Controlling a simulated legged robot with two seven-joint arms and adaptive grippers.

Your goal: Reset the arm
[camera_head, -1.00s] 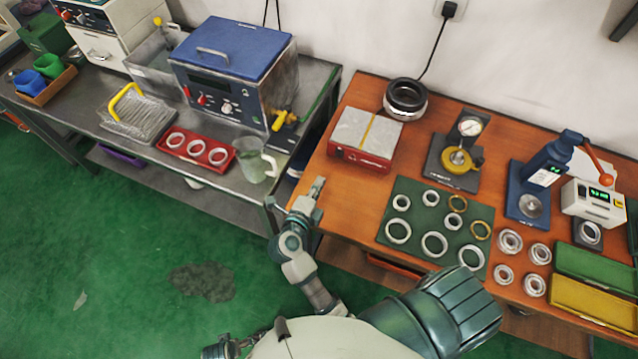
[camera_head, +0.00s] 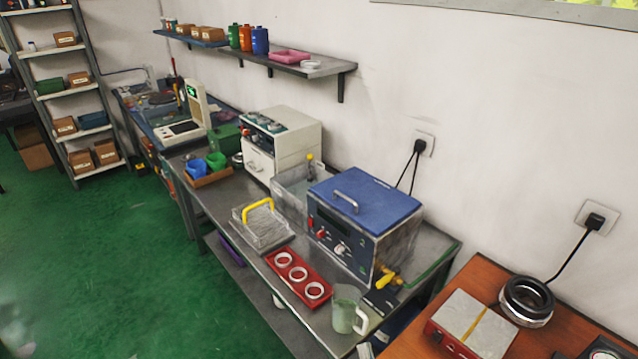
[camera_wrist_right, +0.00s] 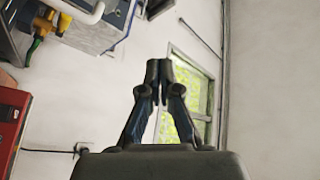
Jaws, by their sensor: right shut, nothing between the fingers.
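My right gripper (camera_wrist_right: 159,66) shows in the right wrist view with its two dark fingers together and nothing between them. The rest of my right arm is out of the head view. My left gripper is not in view.
A grey bench holds a red tray (camera_head: 274,262) with three white rings, a blue-lidded bath (camera_head: 366,205) and a wire basket (camera_head: 262,228). Green floor is clear at left.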

